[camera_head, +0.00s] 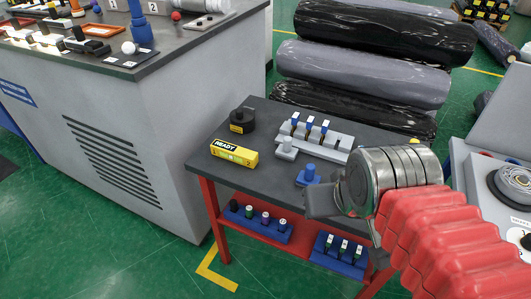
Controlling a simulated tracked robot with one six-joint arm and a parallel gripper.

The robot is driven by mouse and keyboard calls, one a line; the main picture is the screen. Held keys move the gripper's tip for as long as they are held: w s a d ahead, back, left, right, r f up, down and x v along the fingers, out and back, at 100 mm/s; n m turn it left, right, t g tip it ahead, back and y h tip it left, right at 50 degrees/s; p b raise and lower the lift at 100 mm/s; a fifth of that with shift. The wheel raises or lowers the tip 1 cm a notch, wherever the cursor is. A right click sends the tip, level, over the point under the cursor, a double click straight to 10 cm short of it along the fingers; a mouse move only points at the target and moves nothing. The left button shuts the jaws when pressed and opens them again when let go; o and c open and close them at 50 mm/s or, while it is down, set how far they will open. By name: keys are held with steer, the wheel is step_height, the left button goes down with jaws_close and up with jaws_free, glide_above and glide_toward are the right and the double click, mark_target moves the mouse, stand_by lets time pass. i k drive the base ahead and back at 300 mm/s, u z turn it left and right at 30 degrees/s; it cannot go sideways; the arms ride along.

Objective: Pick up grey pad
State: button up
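A small light grey piece (286,148) with a knob on top stands on the dark tabletop (217,168), in front of a longer grey rack (340,152) holding several blue-and-white upright pieces. No other flat grey pad stands out, and I cannot tell for sure that this piece is the pad. My gripper (350,230) is at the front right of the table, to the right of and nearer than the grey piece. Its two dark fingers are spread apart, with nothing seen between them. My arm hides the table's right end.
A blue knobbed piece (308,176) stands between the grey piece and my gripper. A yellow READY box (234,153) and a black round piece (242,121) stand at the left. Blue holders (265,226) sit on the red lower shelf. Wrapped rolls (360,75) lie behind.

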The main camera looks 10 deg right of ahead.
mark_target(285, 152)
steer(key=u, duration=0.65)
steer(key=i, duration=1)
steer(key=u, duration=0.05)
